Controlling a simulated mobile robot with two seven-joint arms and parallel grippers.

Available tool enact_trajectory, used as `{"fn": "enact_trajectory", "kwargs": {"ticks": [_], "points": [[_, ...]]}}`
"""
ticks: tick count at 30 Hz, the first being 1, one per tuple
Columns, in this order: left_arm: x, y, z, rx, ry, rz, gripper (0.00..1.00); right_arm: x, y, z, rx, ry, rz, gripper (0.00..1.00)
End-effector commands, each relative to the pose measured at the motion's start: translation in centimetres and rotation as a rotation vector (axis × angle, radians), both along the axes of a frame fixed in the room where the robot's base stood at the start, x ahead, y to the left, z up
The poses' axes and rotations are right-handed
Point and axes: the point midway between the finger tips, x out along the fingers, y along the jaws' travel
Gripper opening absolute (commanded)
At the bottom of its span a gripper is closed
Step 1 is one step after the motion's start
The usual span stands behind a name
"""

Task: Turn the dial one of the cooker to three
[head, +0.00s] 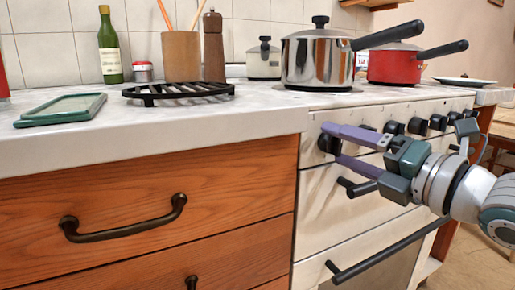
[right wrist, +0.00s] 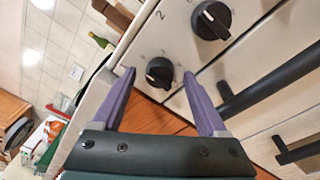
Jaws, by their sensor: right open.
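Dial one (head: 326,144) is the leftmost black knob on the cooker's white front panel, beside the wooden drawers. In the right wrist view, dial one (right wrist: 160,72) lies between my two purple fingertips, with a clear gap on each side. My right gripper (head: 332,143) is open at the dial, one finger above and one below in the head view. It also shows open in the right wrist view (right wrist: 159,76). The dial's setting is too small to read for sure. My left gripper is not in view.
Several more knobs (head: 437,122) run to the right along the cooker front. A second dial (right wrist: 211,20) with a printed 2 beside it is close by. Black handles (head: 385,250) stick out below. A steel pot (head: 315,62) and a red pan (head: 392,65) stand on top.

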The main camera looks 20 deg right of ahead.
Motion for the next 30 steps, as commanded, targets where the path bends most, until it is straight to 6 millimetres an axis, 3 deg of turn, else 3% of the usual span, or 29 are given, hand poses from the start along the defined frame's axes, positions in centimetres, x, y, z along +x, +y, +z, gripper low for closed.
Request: {"fn": "enact_trajectory", "kwargs": {"ticks": [10, 30], "points": [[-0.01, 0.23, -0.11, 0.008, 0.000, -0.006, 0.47, 0.35, 0.06, 0.03, 0.000, 0.001, -0.001, 0.76], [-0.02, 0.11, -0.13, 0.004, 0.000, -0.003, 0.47, 0.32, 0.07, -0.01, 0.001, 0.001, -0.001, 0.00]]}}
